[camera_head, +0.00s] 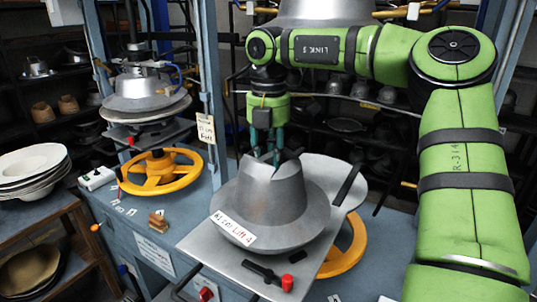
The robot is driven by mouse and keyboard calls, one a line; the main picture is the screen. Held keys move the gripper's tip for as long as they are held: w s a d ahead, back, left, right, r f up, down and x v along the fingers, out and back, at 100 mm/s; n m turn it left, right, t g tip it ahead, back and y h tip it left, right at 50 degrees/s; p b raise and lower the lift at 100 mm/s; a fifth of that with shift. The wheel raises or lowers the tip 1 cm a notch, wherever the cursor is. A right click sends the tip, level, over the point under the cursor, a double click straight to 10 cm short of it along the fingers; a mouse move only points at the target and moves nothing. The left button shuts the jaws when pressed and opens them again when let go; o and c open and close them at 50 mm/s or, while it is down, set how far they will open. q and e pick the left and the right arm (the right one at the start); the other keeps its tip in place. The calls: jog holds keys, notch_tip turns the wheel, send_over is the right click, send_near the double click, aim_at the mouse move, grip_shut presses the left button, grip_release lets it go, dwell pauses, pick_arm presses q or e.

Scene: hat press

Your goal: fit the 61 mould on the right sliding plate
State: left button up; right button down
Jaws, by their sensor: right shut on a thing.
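The 61 mould (277,205) is a grey metal hat shape with a dented crown and a wide brim. A white handwritten label (233,229) on its brim seems to start with 61. It is over the right sliding plate (205,243), roughly upright; I cannot tell whether its brim rests on the plate. My right gripper (272,163) comes down from above and is shut on the top of the crown, its fingertips partly hidden by the crown's edge. My left gripper is not in view.
A black handle (348,185) and a clamp with a red knob (287,282) sit at the plate's edges. A yellow handwheel (345,250) is under the plate. A left press with another mould (140,90) and yellow wheel stands behind. White moulds (32,165) are stacked at far left.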

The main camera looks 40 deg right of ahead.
jog(key=shift+a+r, duration=0.1)
jog(key=shift+r, duration=0.1)
jog(key=shift+f+b, duration=0.65)
dwell(0.4)
jog(key=c, duration=1)
grip_release()
jog(key=shift+o, duration=0.3)
jog(key=shift+s, duration=0.1)
jog(key=shift+s+f, duration=0.1)
jog(key=shift+f, duration=0.05)
notch_tip(320, 180, up, 12)
jog(key=shift+r, duration=0.2)
jog(key=shift+a+f, duration=0.1)
